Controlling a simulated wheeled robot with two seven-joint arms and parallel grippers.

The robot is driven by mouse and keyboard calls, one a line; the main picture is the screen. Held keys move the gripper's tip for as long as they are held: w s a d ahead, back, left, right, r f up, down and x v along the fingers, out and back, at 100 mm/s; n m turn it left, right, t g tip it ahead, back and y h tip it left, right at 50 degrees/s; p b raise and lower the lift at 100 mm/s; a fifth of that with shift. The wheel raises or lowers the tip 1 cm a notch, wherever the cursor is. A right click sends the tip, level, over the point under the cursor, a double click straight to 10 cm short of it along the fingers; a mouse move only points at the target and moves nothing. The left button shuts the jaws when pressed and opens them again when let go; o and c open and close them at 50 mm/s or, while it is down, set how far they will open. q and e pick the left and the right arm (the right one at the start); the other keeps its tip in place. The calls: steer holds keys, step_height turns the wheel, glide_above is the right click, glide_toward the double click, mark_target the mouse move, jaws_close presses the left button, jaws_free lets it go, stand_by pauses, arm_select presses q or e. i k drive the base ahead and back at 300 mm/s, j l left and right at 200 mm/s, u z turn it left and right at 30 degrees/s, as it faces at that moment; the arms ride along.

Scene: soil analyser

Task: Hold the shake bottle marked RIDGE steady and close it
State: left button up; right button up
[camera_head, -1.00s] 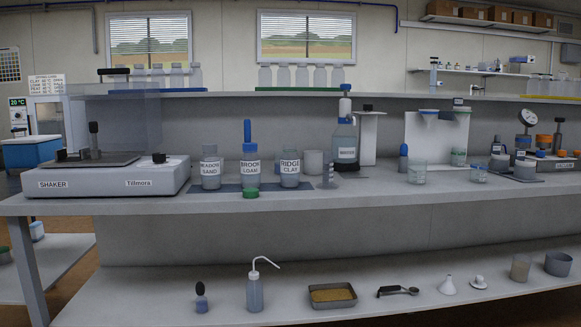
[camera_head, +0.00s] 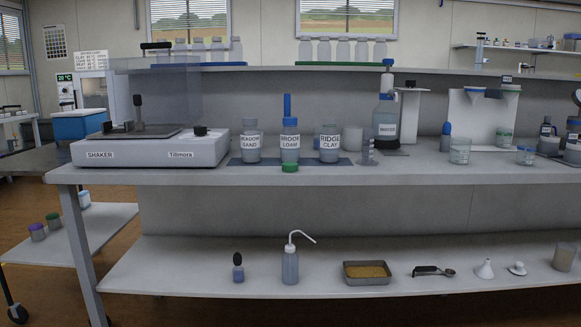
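The bottle labelled RIDGE CLAY (camera_head: 329,144) stands upright on a dark blue mat (camera_head: 240,161) on the bench, at the right end of a row of bottles. Its top appears to have no coloured cap, though it is too small to be sure. The BROOK LOAM bottle (camera_head: 290,143) stands left of it with a tall blue piece on top, and the MEADOW SAND bottle (camera_head: 251,142) is at the left. A green cap (camera_head: 290,168) lies in front of the BROOK bottle near the bench edge. Neither of my grippers is in view.
The shaker (camera_head: 152,150) stands left of the bottles. A small cylinder (camera_head: 367,149), a white cup (camera_head: 353,139) and a large blue-capped bottle (camera_head: 385,124) stand close on the right. The bench front strip (camera_head: 400,176) is mostly clear.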

mark_target(329, 143)
steer(key=i+l, duration=0.6)
steer(key=l, duration=0.15)
steer(key=i+l, duration=0.6)
steer(key=l, duration=0.2)
